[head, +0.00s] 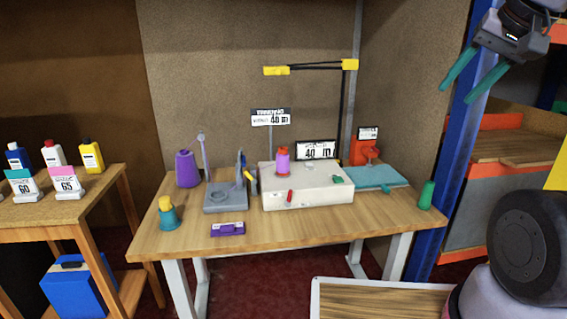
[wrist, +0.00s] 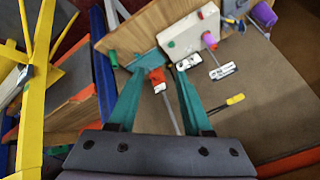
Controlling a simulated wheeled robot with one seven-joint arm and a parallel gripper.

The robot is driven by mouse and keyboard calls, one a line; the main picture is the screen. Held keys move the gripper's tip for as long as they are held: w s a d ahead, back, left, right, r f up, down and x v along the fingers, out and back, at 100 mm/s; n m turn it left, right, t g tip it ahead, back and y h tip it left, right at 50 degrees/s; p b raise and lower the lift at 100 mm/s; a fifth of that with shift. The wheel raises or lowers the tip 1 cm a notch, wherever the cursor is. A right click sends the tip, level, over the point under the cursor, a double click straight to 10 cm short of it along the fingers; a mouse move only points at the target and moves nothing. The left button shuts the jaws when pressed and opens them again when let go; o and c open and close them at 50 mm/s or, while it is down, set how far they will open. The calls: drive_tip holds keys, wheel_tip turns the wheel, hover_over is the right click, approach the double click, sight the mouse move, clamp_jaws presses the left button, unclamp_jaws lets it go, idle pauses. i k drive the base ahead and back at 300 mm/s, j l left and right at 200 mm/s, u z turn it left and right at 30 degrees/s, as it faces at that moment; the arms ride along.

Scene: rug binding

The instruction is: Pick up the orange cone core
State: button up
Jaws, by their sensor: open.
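A small cone with an orange-red top and base and a purple-pink middle (head: 283,161) stands upright on the white machine block (head: 315,189); it is the orange cone that I can make out. My gripper (head: 456,95) is open and empty, high at the upper right of the head view, far from the cone. In the wrist view, my gripper (wrist: 158,70) has teal fingers spread apart, with the table well beyond them.
A purple cone (head: 187,169), a teal cone with yellow top (head: 166,216) and a green cylinder (head: 427,195) stand on the wooden table (head: 310,226). A black lamp-like arm with yellow ends (head: 276,70) hangs above. An orange device (head: 360,150) stands behind the teal pad (head: 375,177).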

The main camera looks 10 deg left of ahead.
sight(282, 161)
drive_tip(key=i+j, duration=0.1)
drive_tip(key=j, duration=0.25)
drive_tip(key=i+j, duration=0.1)
drive_tip(key=j, duration=0.25)
drive_tip(key=i+j+u, duration=0.1)
drive_tip(key=j, duration=0.25)
drive_tip(key=i+j, duration=0.15)
drive_tip(key=j, duration=0.2)
drive_tip(key=i+j, duration=0.1)
drive_tip(key=j, duration=0.25)
drive_tip(key=i+j, duration=0.1)
drive_tip(key=j, duration=0.25)
drive_tip(key=u, duration=0.05)
